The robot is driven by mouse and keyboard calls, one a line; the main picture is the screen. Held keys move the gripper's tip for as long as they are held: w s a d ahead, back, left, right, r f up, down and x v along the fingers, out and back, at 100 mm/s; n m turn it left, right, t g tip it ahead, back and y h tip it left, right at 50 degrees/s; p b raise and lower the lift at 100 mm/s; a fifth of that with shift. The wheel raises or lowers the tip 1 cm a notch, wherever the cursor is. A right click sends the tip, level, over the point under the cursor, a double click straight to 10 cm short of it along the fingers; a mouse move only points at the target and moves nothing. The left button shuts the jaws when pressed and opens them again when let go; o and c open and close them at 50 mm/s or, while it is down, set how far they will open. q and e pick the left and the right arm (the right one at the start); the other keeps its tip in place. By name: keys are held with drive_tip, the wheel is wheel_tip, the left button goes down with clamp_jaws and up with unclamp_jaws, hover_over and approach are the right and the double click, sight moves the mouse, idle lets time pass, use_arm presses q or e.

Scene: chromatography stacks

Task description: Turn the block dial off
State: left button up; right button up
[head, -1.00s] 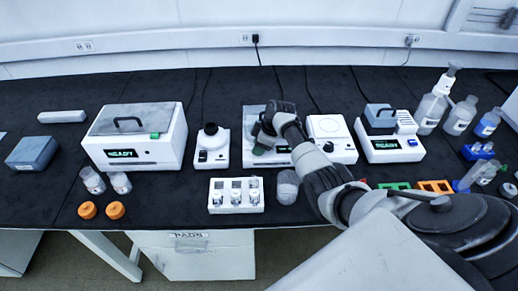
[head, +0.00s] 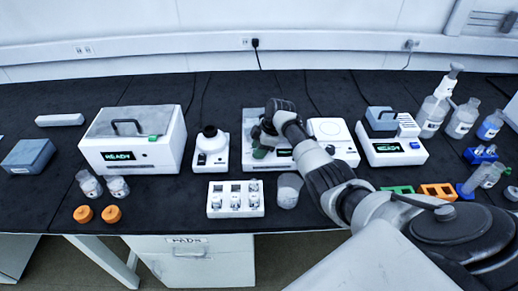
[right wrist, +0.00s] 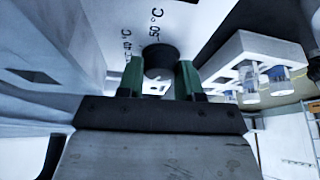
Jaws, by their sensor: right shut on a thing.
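The block dial (right wrist: 160,56) is a black round knob on a white panel printed with °C marks, in the right wrist view. My right gripper (right wrist: 160,80) has its green fingertips on either side of it and is shut on it. In the head view my right gripper (head: 262,150) is at the front of the white block unit (head: 284,162), between two other white devices. The gripper and arm hide the dial and part of the unit there. My left gripper is not in view.
A white rack with vials (head: 235,213) stands just in front of the unit and shows close by in the right wrist view (right wrist: 250,60). A clear beaker (head: 288,192) stands beside it. White devices flank the unit (head: 211,150) (head: 333,140).

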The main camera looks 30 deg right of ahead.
drive_tip(key=o, duration=0.9)
drive_tip(key=v, duration=1)
drive_tip(key=shift+d+r, duration=0.1)
drive_tip(key=shift+r, duration=0.3)
